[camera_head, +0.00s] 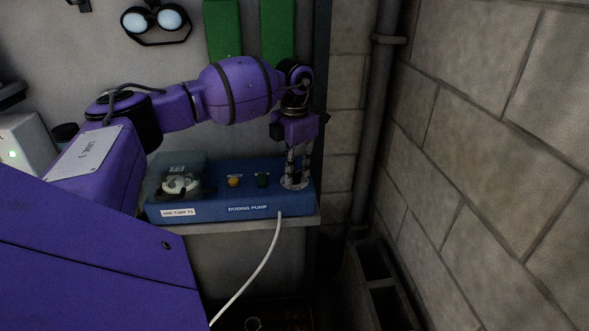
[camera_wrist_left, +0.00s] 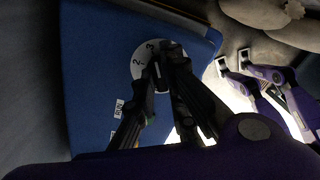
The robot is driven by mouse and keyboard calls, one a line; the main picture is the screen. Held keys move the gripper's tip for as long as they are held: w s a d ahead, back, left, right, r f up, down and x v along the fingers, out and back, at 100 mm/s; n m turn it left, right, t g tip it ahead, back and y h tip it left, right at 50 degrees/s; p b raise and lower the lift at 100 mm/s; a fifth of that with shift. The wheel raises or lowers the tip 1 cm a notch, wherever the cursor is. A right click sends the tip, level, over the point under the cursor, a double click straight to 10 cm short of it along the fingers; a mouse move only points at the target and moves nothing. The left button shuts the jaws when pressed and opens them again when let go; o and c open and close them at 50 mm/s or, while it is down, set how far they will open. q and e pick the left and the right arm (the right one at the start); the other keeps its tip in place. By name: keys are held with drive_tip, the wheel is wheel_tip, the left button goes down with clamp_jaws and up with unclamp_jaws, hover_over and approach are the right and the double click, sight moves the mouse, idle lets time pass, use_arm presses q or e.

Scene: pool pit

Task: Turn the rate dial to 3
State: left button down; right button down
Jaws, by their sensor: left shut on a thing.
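The rate dial (camera_head: 296,184) is a round pale plate at the right end of the blue dosing pump (camera_head: 248,199). In the left wrist view the dial (camera_wrist_left: 139,68) is white, and the figures 2 and 3 are readable on it. My left gripper (camera_head: 293,174) comes down from above onto the dial. In the left wrist view its dark fingers (camera_wrist_left: 165,66) are closed together over the dial's middle, shut on the knob. The fingers hide the knob, its pointer and the rest of the scale. My right gripper does not show in the head view.
A clear-covered pump head (camera_head: 180,182) is farther left. A white hose (camera_head: 262,262) hangs in front. A block wall (camera_head: 480,130) and a pipe (camera_head: 375,110) stand right.

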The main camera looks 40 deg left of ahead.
use_arm(q)
drive_tip(key=shift+a+r, duration=0.15)
drive_tip(key=shift+a, duration=0.05)
drive_tip(key=c, duration=1.9)
unclamp_jaws()
drive_tip(key=shift+o, duration=0.2)
wheel_tip(320, 180, up, 12)
